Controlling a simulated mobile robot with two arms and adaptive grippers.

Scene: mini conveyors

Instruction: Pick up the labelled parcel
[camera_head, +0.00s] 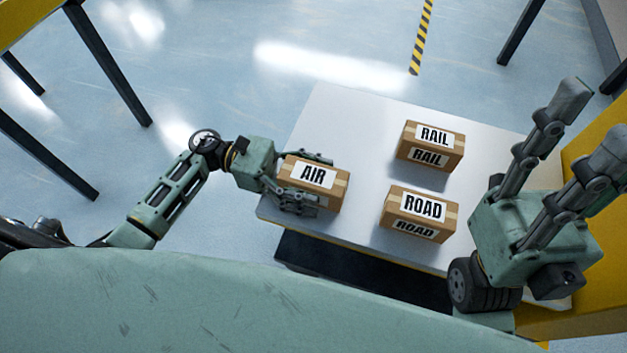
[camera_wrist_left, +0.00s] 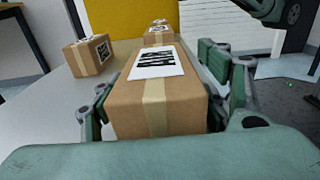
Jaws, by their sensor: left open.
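Three brown labelled parcels stand on the white table: AIR (camera_head: 336,192) at the left, RAIL (camera_head: 432,147) at the back and ROAD (camera_head: 418,214) nearer the front. My left gripper (camera_head: 318,182) is open, with its fingers along both sides of the AIR parcel. In the left wrist view the AIR parcel (camera_wrist_left: 155,108) sits between the fingers, with a gap at the right finger; contact at the left finger is unclear. My right gripper (camera_head: 592,120) is open and empty at the right, its fingers raised and spread.
The white table (camera_head: 340,115) has bare room behind the AIR parcel and between the parcels. A yellow structure (camera_head: 590,150) stands at the right. Dark legs of a yellow-edged frame (camera_head: 108,65) stand at the left.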

